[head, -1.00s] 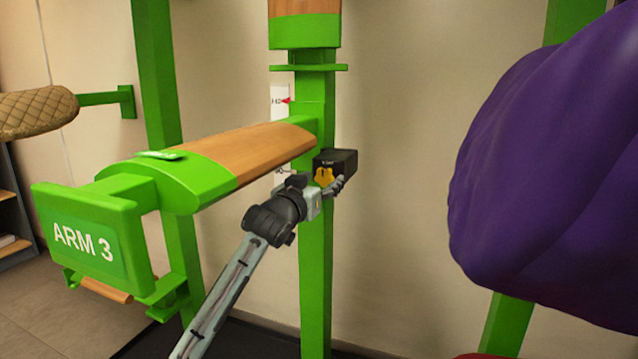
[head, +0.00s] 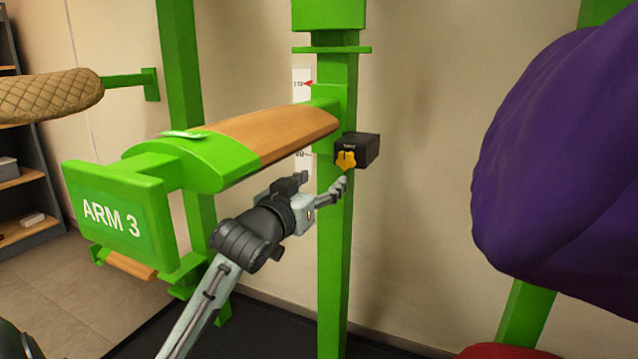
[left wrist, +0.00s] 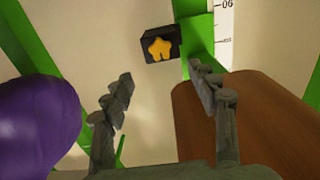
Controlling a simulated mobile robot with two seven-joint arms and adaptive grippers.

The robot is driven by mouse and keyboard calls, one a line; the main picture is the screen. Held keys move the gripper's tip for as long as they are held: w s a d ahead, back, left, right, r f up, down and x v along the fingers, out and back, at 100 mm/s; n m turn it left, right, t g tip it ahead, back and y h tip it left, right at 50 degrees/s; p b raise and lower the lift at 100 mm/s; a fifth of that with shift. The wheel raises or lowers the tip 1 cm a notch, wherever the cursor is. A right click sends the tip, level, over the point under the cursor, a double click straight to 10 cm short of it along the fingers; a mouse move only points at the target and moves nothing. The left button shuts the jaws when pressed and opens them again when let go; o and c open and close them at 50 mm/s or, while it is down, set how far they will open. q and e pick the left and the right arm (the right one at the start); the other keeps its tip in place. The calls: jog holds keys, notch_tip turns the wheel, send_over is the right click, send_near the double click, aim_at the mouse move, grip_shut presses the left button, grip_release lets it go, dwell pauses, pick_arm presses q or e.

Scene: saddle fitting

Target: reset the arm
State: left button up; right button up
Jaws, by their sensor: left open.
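The saddle arm marked ARM 3 (head: 275,135) is green with a wooden top and juts out level from a green post (head: 333,260). A black box (head: 368,148) with a yellow star-shaped knob (head: 346,160) is on the post beside the arm's inner end. The box (left wrist: 173,39) and knob (left wrist: 161,49) also show in the left wrist view. My left gripper (head: 338,190) is just below the knob in the head view. In the left wrist view its fingers (left wrist: 162,88) are spread, empty and apart from the knob. My right gripper is not in view.
A white scale (left wrist: 224,25) runs along the post. A purple covered shape (head: 560,160) hangs close on the right. A quilted tan roll (head: 50,95) sits on a bracket at left, with a shelf (head: 30,190) behind. The wall right of the post is bare.

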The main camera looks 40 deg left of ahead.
pick_arm(q)
jog(key=shift+f, duration=0.1)
dwell(0.3)
notch_tip(320, 180, down, 36)
jog(key=s+d+m+g+h, duration=0.2)
jog(key=s+g, duration=0.1)
jog(key=g, duration=0.4)
jog(key=s+d+f+m+g, duration=0.1)
jog(key=s+d+f+g, duration=0.1)
jog(key=s+f, duration=0.7)
jog(key=s+d+f+m+g, duration=0.1)
jog(key=s+d+f+g, duration=0.2)
jog(key=s+f, duration=0.5)
jog(key=s+d+f+m+g+h, duration=0.1)
jog(key=s+d+f+g, duration=0.2)
jog(key=s+f, duration=0.6)
notch_tip(320, 180, down, 4)
jog(key=shift+s+d+f, duration=0.1)
jog(key=shift+s+d, duration=0.25)
jog(key=shift+d, duration=0.45)
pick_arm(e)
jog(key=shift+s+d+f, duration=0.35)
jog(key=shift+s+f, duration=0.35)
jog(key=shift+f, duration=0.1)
